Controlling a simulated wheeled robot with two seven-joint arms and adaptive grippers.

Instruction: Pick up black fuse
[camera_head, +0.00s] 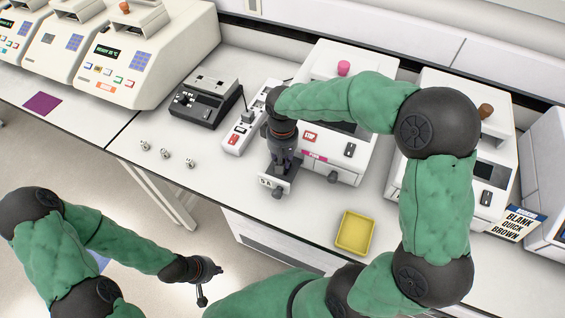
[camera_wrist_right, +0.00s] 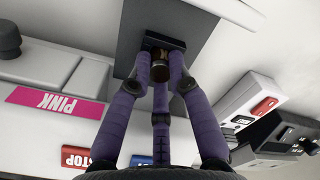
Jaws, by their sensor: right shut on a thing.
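My right gripper (camera_head: 283,160) is at the front of the pink-knobbed machine (camera_head: 344,68), pointing down at a small panel (camera_head: 266,183). In the right wrist view its purple fingers (camera_wrist_right: 159,70) are closed around a small dark, brownish cylinder, seemingly the black fuse (camera_wrist_right: 160,68). The fuse sits at a black socket in a dark panel (camera_wrist_right: 190,35); I cannot tell whether it is still seated. In the head view the fingers hide it. My left gripper (camera_head: 203,288) hangs low, apart from the bench; its finger opening is unclear.
Several small silvery fuses (camera_head: 166,154) stand on the bench left. A black device (camera_head: 205,101) and a white power strip (camera_head: 246,125) lie behind them. A yellow tray (camera_head: 355,232) is at the front right. A brown-knobbed machine (camera_head: 486,112) stands right.

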